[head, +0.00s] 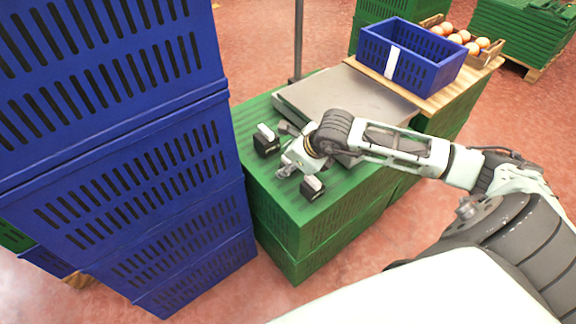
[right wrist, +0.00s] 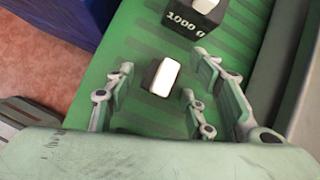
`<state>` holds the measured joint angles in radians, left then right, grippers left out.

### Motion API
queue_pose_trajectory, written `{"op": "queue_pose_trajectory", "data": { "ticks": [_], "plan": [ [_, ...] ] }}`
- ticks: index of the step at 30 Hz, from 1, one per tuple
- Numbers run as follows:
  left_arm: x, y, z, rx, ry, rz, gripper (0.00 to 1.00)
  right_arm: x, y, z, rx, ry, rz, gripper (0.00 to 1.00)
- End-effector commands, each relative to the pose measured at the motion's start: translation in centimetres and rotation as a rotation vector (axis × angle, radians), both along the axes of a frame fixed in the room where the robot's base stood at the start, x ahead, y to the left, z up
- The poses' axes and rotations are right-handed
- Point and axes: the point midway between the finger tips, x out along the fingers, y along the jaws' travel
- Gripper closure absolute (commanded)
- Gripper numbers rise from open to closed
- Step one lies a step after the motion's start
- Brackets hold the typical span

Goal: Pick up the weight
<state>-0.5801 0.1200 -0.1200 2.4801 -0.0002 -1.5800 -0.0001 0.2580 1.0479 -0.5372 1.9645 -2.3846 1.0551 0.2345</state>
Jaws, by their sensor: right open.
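Two black weights with white tops stand on the green crate stack in the head view. In the right wrist view, a small black weight with a white top (right wrist: 162,78) lies between the spread fingers of my right gripper (right wrist: 155,95), with gaps on both sides. A weight marked 1000 g (right wrist: 188,19) stands beyond the fingertips. My right gripper is open and empty. My left gripper is not in view.
A grey flat plate (head: 385,98) lies on the green crates (head: 275,222) behind the gripper. Tall blue crates (head: 120,170) rise close on the left.

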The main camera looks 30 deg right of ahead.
Motion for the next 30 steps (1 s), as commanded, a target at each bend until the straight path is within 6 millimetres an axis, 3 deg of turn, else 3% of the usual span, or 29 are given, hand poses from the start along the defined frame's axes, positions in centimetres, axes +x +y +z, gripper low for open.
{"op": "queue_pose_trajectory", "data": {
  "ticks": [3,19,30],
  "plan": [
    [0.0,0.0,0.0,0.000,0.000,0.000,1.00,0.0,0.0,0.0,0.000,0.000,0.000,0.53],
    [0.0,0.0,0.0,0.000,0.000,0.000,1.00,-0.1,0.0,0.0,0.000,0.001,0.000,0.99],
    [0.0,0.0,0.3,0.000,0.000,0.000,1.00,0.0,0.0,1.1,0.000,-0.002,0.000,1.00]
  ]
}}
